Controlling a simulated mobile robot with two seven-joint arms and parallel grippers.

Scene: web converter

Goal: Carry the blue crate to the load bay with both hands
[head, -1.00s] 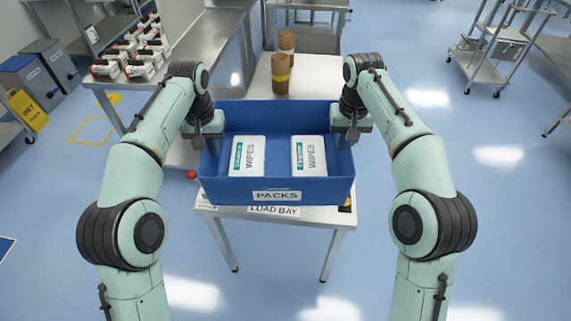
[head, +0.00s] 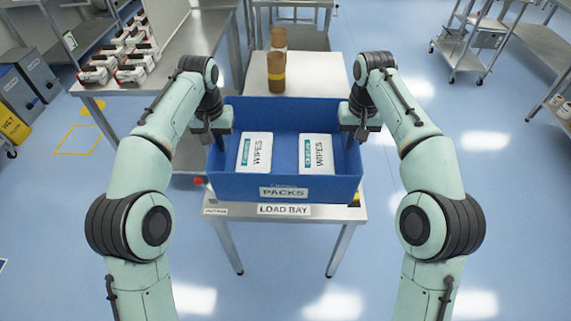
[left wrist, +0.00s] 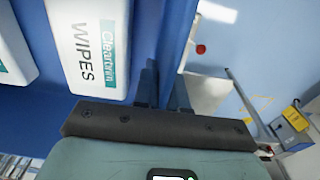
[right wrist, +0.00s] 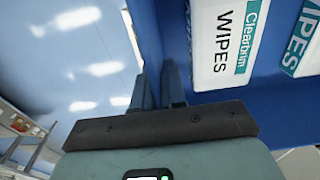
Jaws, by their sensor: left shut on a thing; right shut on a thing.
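The blue crate (head: 230,187), labelled PACKS, hangs between my two grippers with two white WIPES packs (head: 255,152) (head: 316,154) lying in it. In the head view it covers part of the table with the LOAD BAY label (head: 284,210); I cannot tell whether its base touches the tabletop. My left gripper (head: 212,134) is shut on the crate's left wall, and the wall shows between its fingers in the left wrist view (left wrist: 163,90). My right gripper (head: 360,130) is shut on the right wall, also seen in the right wrist view (right wrist: 158,90).
Two brown rolls (head: 277,70) stand at the back of the load bay table (head: 310,70). A steel bench (head: 190,50) with several red and white boxes is at the left. A trolley (head: 470,65) stands far right. Floor in front is clear.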

